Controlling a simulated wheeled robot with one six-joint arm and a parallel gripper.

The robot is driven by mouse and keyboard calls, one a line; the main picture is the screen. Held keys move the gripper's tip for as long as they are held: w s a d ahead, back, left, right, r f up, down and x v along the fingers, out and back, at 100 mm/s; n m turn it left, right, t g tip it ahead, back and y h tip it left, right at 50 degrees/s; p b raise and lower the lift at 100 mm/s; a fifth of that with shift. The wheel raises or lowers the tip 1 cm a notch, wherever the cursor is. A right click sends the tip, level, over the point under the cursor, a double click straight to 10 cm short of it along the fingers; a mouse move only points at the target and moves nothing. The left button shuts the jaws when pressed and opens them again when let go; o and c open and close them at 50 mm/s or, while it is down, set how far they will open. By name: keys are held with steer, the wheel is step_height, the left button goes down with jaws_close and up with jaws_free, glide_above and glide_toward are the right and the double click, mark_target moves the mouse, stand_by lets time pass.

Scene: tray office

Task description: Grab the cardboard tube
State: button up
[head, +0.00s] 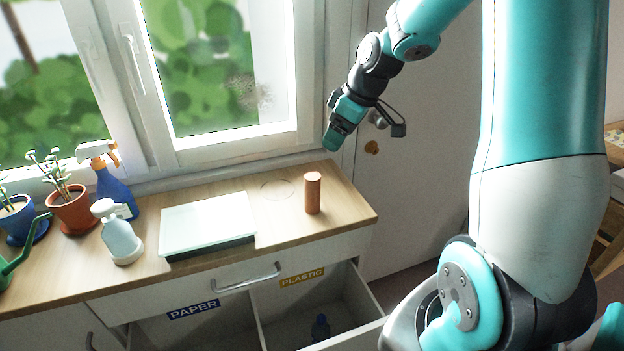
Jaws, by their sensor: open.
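The cardboard tube (312,194) is a short brown cylinder standing upright on the wooden counter, near its right end. My gripper (333,140) is above the tube and slightly to its right, in front of the window frame's lower right corner. It points downward and is apart from the tube. Its fingers look small and dark-tipped with teal at this distance. Nothing shows between them.
A pale flat tray (208,222) lies left of the tube. Spray bottles (116,194) and potted plants (70,208) stand farther left. Below, an open drawer (290,310) has PAPER and PLASTIC labels, with a blue bottle (320,328) inside. The counter around the tube is clear.

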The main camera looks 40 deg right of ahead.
mark_target(313, 176)
steer(key=p+x, duration=0.2)
steer(key=x, duration=0.9)
steer(key=shift+a+f, duration=0.1)
steer(key=shift+f, duration=0.2)
steer(key=p+x, duration=0.1)
steer(key=x, duration=0.1)
steer(key=p+x, duration=0.1)
steer(key=x, duration=0.1)
steer(key=shift+w+a+r+p, duration=0.1)
steer(key=shift+w+a+p, duration=0.15)
steer(key=shift+p, duration=0.05)
steer(key=shift+w+f, duration=0.2)
steer(key=shift+f, duration=0.35)
steer(key=c, duration=1)
steer(key=shift+r, duration=0.1)
